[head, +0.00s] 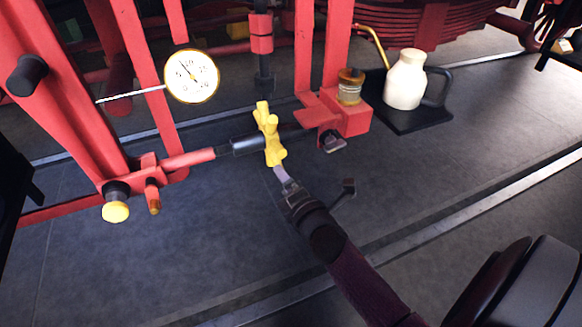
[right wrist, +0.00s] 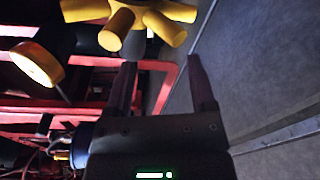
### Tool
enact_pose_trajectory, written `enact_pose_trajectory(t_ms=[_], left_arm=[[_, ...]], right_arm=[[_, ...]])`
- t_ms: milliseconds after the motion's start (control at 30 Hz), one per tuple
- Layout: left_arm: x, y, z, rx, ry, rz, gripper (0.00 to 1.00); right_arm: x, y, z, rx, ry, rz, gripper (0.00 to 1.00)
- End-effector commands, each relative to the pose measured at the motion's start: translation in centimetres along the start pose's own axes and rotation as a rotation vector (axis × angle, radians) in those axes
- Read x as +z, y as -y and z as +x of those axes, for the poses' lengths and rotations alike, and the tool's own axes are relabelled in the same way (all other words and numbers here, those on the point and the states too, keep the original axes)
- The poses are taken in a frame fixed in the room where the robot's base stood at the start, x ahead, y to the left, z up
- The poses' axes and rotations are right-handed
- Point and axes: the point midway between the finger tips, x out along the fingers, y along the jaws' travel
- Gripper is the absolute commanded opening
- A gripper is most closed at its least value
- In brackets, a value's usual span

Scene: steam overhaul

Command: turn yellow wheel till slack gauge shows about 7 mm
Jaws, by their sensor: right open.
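The yellow wheel (head: 270,135) has stubby spokes and sits on a dark and red rod between the red frame parts. The wheel also fills the top of the right wrist view (right wrist: 125,15). The slack gauge (head: 191,76) is a round white dial with a yellow rim, left of and above the wheel. Its needle points up and left; the numbers are too small to read surely. My right gripper (head: 281,173) is just below the wheel's lower spoke. In the right wrist view its two fingers (right wrist: 162,78) are apart with nothing between them. Contact with the wheel cannot be told.
A cream jug (head: 405,80) stands on a dark tray (head: 405,123) at the back right, beside a small glass jar (head: 350,87). The floor below the wheel is mostly clear.

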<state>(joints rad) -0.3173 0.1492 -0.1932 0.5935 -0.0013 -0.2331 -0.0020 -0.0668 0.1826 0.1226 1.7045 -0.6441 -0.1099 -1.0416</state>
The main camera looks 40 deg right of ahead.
Motion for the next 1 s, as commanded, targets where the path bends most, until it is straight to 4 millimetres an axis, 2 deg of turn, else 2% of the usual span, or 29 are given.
enact_pose_trajectory(t_ms=[33, 100, 200, 267, 367, 600, 700, 1000], left_arm=[[-0.1, 0.1, -0.7, 0.000, -0.005, 0.000, 0.00], [-0.2, 0.1, -1.1, 0.000, -0.008, 0.001, 0.00], [-0.2, 0.1, -1.4, 0.000, -0.012, 0.002, 0.00], [-0.2, 0.0, -1.4, 0.000, -0.013, 0.002, 0.00], [-0.2, -0.1, -1.3, 0.002, -0.012, 0.003, 0.00], [-0.1, -0.2, -0.8, 0.004, -0.008, 0.003, 0.00], [0.0, -0.2, -0.6, 0.004, -0.006, 0.002, 0.00], [0.0, -0.1, -0.6, 0.003, -0.004, 0.000, 0.00]], right_arm=[[0.5, -1.1, -0.4, 0.002, 0.012, -0.282, 0.71], [1.1, -2.2, -0.8, 0.003, 0.041, -0.679, 0.71], [1.7, -3.4, -1.2, 0.002, 0.084, -1.076, 0.71], [1.9, -3.8, -1.3, 0.002, 0.101, -1.201, 0.71], [2.0, -3.8, -0.5, 0.000, 0.109, -1.261, 0.71], [2.2, -3.9, 3.1, 0.000, 0.108, -1.254, 0.71], [2.3, -4.0, 4.1, 0.001, 0.107, -1.253, 0.71], [2.4, -4.1, 4.6, 0.000, 0.106, -1.251, 0.71]])
